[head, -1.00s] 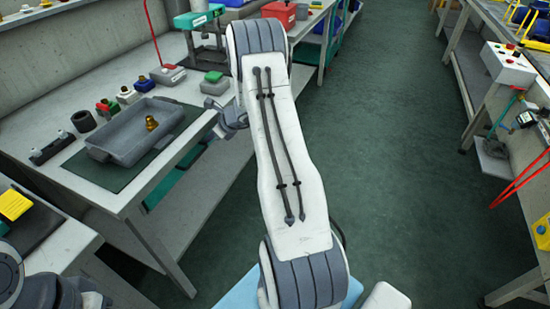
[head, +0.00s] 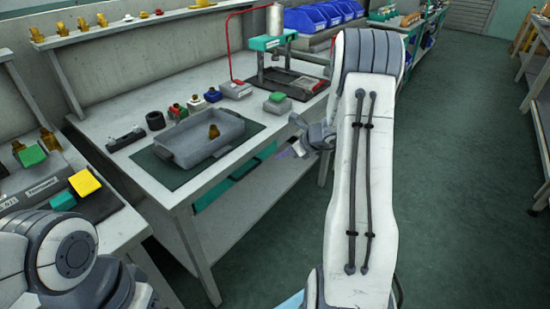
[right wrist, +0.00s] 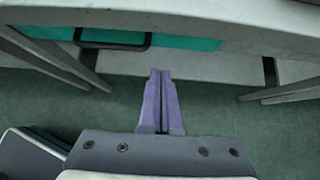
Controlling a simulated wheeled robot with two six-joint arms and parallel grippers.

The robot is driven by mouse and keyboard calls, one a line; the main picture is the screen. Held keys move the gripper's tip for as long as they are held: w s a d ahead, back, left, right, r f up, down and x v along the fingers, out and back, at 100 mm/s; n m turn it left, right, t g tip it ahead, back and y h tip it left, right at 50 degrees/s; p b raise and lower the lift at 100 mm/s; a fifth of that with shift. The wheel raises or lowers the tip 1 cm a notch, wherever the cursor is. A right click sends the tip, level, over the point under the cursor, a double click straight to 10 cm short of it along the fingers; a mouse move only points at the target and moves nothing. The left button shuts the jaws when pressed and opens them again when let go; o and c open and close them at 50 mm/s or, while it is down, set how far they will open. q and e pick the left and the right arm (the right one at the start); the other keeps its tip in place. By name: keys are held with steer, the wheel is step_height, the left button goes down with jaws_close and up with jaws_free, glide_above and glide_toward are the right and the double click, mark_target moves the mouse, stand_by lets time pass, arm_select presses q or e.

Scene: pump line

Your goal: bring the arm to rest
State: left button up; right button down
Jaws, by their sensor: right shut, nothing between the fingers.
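My right arm (head: 365,180) reaches forward in the head view, and its gripper (head: 284,154) hangs off the front edge of the workbench, clear of it. In the right wrist view the right gripper's two purple fingers (right wrist: 161,95) lie together with nothing between them, above the green floor and in front of the bench edge. Part of my left arm (head: 60,250) shows at the lower left of the head view; its gripper is out of the picture.
The workbench (head: 190,190) holds a grey tray (head: 180,155) with a brass fitting (head: 213,131) in it, on a dark green mat. A press (head: 272,45) stands behind. A side table with a yellow block (head: 84,183) is at left. Floor (head: 460,190) is free at right.

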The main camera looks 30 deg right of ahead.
steer(key=s+a+r+n+g+y, duration=0.1)
steer(key=s+a+r+n+g, duration=0.15)
steer(key=a+n, duration=0.45)
steer(key=s+a+r+n+g+y, duration=0.1)
steer(key=s+a+r+n, duration=0.2)
steer(key=a, duration=0.7)
steer(key=s+a+r+n+g+y, duration=0.1)
steer(key=s+a+r+n+g, duration=0.15)
steer(key=a+n, duration=0.45)
steer(key=s+a+r+n+g+h, duration=0.1)
steer(key=s+a+n+h, duration=0.1)
steer(key=s+a+n, duration=0.4)
steer(key=s+a+r+n+g+h, duration=0.1)
steer(key=s+a+n, duration=0.1)
steer(key=s+n, duration=0.7)
steer(key=s+a+n+g+h, duration=0.1)
steer(key=s+a+n+h, duration=0.1)
steer(key=s+a+n, duration=0.5)
steer(key=s+d+r+p, duration=0.1)
steer(key=d+r+p, duration=0.1)
steer(key=r+p, duration=0.6)
steer(key=s+d+r+p, duration=0.2)
steer(key=r+p, duration=0.6)
steer(key=shift+r+t, duration=0.15)
steer(key=shift+t, duration=0.15)
